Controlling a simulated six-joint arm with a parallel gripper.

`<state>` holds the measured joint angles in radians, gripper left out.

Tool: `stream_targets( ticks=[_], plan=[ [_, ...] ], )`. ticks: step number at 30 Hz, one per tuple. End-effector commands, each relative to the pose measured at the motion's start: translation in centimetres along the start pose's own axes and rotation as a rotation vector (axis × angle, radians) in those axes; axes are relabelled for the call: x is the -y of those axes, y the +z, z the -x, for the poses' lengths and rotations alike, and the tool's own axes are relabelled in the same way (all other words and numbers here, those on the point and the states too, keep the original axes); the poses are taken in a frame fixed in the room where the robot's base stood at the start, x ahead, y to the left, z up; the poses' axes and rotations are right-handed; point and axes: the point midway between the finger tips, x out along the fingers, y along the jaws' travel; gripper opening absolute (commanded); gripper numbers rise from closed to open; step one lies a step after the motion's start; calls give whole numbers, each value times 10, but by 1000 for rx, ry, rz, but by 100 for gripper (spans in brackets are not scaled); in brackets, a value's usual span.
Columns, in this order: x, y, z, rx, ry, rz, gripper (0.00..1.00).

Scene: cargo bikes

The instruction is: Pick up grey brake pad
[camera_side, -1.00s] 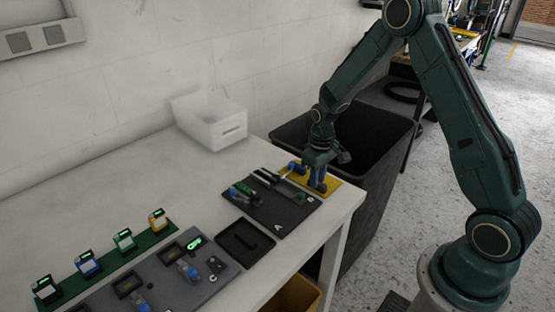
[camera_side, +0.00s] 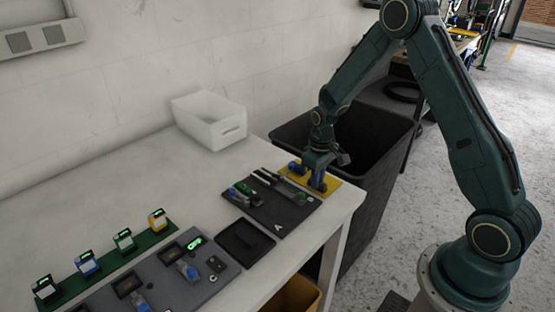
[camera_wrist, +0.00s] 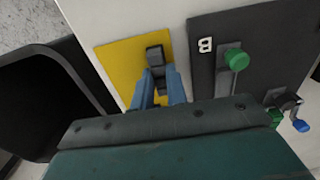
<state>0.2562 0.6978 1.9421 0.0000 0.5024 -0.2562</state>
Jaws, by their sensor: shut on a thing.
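The grey brake pad (camera_wrist: 154,56) is a small dark grey piece over the yellow plate in the wrist view. My gripper (camera_wrist: 160,82) has its two blue fingers shut on it, one on each side. In the side view my gripper (camera_side: 317,184) is low over the yellow plate (camera_side: 330,192) at the table's right end, and its fingers hide the pad there. I cannot tell whether the pad still touches the plate.
A black board marked A and B (camera_side: 268,214) with green and blue clamps lies beside the yellow plate. A black bin (camera_side: 360,215) stands off the table's right edge. A white box (camera_side: 205,125) is at the back. The table's left back is clear.

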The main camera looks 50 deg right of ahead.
Motion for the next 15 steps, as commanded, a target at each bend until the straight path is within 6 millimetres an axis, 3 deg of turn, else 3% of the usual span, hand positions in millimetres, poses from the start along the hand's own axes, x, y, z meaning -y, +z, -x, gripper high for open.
stream_targets(
  ticks=[15],
  plan=[
    [0,0,18,-1,0,0,0]
  ],
)
